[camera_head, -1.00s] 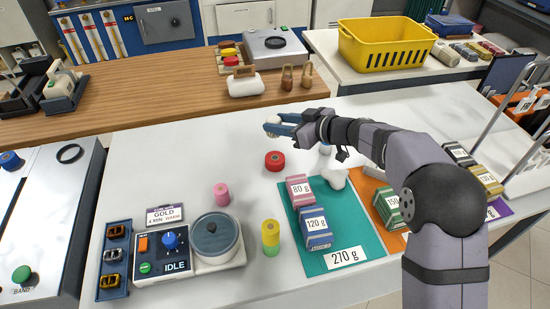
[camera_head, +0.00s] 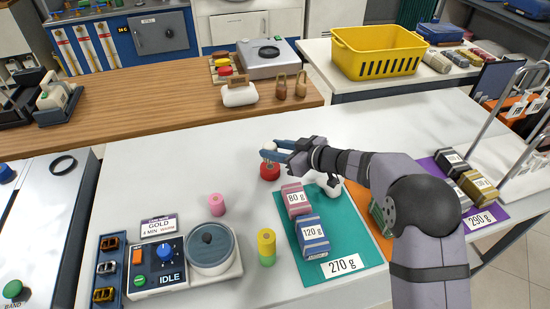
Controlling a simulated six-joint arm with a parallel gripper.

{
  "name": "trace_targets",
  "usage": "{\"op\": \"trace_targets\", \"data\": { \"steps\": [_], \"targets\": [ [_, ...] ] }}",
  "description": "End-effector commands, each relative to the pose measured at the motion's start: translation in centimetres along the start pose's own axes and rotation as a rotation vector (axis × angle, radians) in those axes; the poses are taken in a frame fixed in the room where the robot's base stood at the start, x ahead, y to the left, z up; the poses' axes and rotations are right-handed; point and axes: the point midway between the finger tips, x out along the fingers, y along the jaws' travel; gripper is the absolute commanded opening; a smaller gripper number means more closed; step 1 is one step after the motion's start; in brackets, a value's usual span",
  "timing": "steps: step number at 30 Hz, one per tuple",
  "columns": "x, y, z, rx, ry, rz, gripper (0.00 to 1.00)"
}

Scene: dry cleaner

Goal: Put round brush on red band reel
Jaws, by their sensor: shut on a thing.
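The red band reel (camera_head: 269,173) stands on the white table, left of the green mat's far corner. My gripper (camera_head: 269,150) is right above the reel, its blue fingers pointing left. It is shut on a small pale thing, the round brush (camera_head: 268,157), which is partly hidden by the fingers. The brush is upright over the reel's top. I cannot tell whether it touches the reel.
A pink reel (camera_head: 217,204) and a yellow-green stack (camera_head: 266,246) stand nearby. Parcels marked 80 g (camera_head: 296,199) and 120 g (camera_head: 312,236) lie on the green mat (camera_head: 345,246). Left of the reel the white table is clear.

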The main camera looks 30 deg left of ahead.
Motion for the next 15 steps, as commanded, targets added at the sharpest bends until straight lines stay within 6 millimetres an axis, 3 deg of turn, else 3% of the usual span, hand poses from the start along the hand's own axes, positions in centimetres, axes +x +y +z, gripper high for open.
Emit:
{"op": "trace_targets", "data": {
  "steps": [9, 15],
  "targets": [
    [1.3, 0.0, 3.1, 0.002, -0.001, -0.001, 0.13],
    [1.3, 0.0, 3.2, 0.000, 0.001, 0.000, 0.13]
  ]
}}
